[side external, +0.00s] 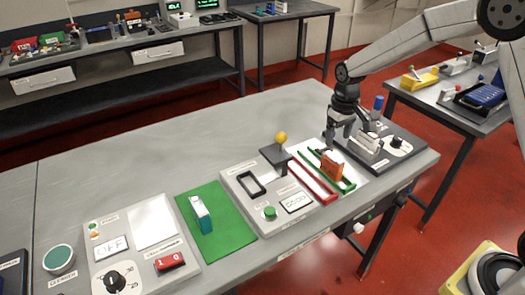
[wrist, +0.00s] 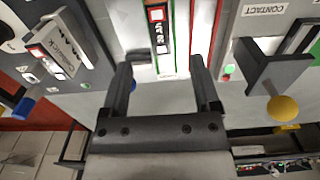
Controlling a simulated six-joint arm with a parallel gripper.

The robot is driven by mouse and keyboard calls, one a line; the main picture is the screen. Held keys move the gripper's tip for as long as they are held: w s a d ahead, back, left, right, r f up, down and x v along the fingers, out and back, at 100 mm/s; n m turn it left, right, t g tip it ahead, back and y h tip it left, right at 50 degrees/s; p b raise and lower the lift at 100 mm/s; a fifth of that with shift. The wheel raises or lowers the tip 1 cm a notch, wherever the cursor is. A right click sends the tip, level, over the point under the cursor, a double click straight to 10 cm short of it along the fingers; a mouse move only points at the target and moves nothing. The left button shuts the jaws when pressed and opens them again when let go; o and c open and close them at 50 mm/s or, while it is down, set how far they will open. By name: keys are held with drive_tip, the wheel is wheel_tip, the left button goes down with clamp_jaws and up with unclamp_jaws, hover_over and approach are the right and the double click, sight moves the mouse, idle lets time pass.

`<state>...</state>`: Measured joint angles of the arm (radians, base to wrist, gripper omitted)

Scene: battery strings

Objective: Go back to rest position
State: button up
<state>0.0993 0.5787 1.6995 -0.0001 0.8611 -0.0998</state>
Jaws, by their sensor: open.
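My gripper (side external: 340,138) hangs over the right part of the grey worktable, just behind and above an orange block (side external: 332,165). The block stands in the green-railed lane on a white plate. In the wrist view my gripper (wrist: 160,72) has its two fingers spread wide with nothing between them.
A panel with a yellow-knobbed lever (side external: 281,138) and green button stands left of the rails. A grey panel with a dial (side external: 399,147) and blue-topped part is close on the right. A teal-and-white block (side external: 200,214) stands on a green mat (side external: 219,236). Bare table lies behind.

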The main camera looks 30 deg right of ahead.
drive_tip(key=shift+s+a+r, duration=0.15)
drive_tip(key=shift+s+a, duration=0.05)
drive_tip(key=shift+s, duration=0.3)
drive_tip(key=s+a+t, duration=0.1)
drive_tip(key=s+a, duration=0.1)
drive_tip(key=s, duration=0.7)
drive_tip(key=s+a+t, duration=0.1)
drive_tip(key=s+a, duration=0.1)
drive_tip(key=s, duration=0.7)
drive_tip(key=shift+s+a+t, duration=0.15)
drive_tip(key=shift+s+t, duration=0.05)
drive_tip(key=shift+t, duration=0.1)
